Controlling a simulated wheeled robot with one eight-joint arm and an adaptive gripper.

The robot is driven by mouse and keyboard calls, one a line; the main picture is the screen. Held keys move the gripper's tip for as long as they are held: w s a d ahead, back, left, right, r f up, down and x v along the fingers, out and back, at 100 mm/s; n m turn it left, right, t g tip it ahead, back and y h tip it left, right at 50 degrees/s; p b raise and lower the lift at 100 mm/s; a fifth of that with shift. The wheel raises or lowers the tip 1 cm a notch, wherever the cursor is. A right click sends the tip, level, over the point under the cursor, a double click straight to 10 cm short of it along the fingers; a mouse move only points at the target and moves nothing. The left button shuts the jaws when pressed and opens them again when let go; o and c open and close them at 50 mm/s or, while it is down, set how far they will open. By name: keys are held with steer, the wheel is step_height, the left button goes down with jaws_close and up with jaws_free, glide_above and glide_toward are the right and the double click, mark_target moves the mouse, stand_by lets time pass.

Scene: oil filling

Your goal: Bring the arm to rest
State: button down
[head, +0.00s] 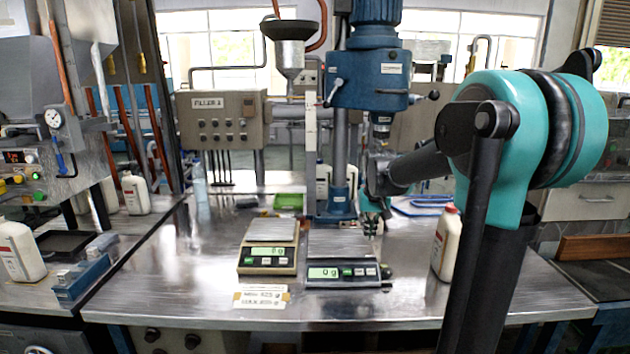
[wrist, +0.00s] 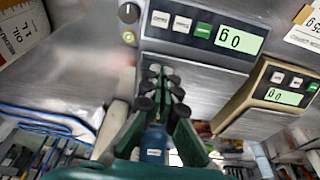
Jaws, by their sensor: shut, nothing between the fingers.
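My arm reaches in from the right of the head view, its teal elbow large in front. My gripper (head: 373,222) is small there, partly hidden, just behind the dark scale's right side. In the wrist view my gripper (wrist: 161,80) has its dark-tipped teal fingers together, with nothing held between them. The dark scale (head: 345,272) reads 0 g and its plate is bare; it also shows in the wrist view (wrist: 200,35), upside down. The beige scale (head: 268,258) on its left also reads 0 g and has a bare plate.
A white bottle with a red cap (head: 446,245) stands right of the dark scale. A blue column machine (head: 375,80) and a steel funnel (head: 288,50) rise behind the scales. More white bottles (head: 135,193) stand at left. The steel table (head: 180,290) is clear at front left.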

steer(key=s+d+f, duration=0.1)
steer(key=s+f, duration=0.6)
steer(key=s, duration=0.5)
steer(key=s+d+f+t, duration=0.1)
steer(key=s+f, duration=0.6)
steer(key=s, duration=0.6)
steer(key=shift+d+f+t, duration=0.15)
steer(key=shift+f+t, duration=0.05)
steer(key=shift+t, duration=0.1)
